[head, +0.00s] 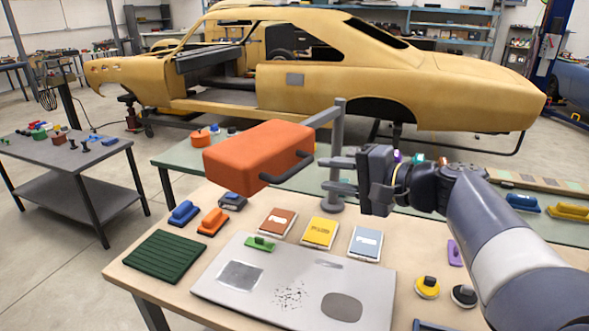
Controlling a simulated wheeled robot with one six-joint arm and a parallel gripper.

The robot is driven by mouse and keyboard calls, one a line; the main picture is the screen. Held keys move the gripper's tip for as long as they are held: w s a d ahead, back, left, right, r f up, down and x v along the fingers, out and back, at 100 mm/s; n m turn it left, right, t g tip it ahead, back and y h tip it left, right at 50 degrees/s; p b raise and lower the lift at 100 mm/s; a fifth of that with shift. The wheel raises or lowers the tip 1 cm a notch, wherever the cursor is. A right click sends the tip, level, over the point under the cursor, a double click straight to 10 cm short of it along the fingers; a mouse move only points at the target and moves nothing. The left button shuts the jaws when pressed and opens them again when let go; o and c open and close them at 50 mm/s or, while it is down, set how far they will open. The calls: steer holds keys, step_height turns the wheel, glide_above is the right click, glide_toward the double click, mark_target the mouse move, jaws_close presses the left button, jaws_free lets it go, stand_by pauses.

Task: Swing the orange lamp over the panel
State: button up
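The orange lamp (258,150) is a box-shaped head on a grey swing arm (326,115) from an upright post (338,135). It hangs above the bench, up and left of the panel in the picture. A dark bar handle (290,169) is on its near right side. The grey panel (262,299) lies flat, with a square patch, dark specks and a dark oval on it. A green block rests at its back left edge. My gripper (338,175) is right of the handle, in front of the post, its fingers apart and nothing visible between them. Its depth from the handle is unclear.
A dark green ribbed mat (165,257) lies left of the panel. Blue and orange sanding blocks (212,221) and three cards or boxes (319,233) lie behind it. Yellow and black round pads (428,287) are to the right. A yellow car shell (330,80) stands behind.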

mark_target(297, 171)
steer(key=p+x, duration=0.1)
steer(key=x, duration=0.8)
steer(key=shift+a+f, duration=0.1)
jaws_close()
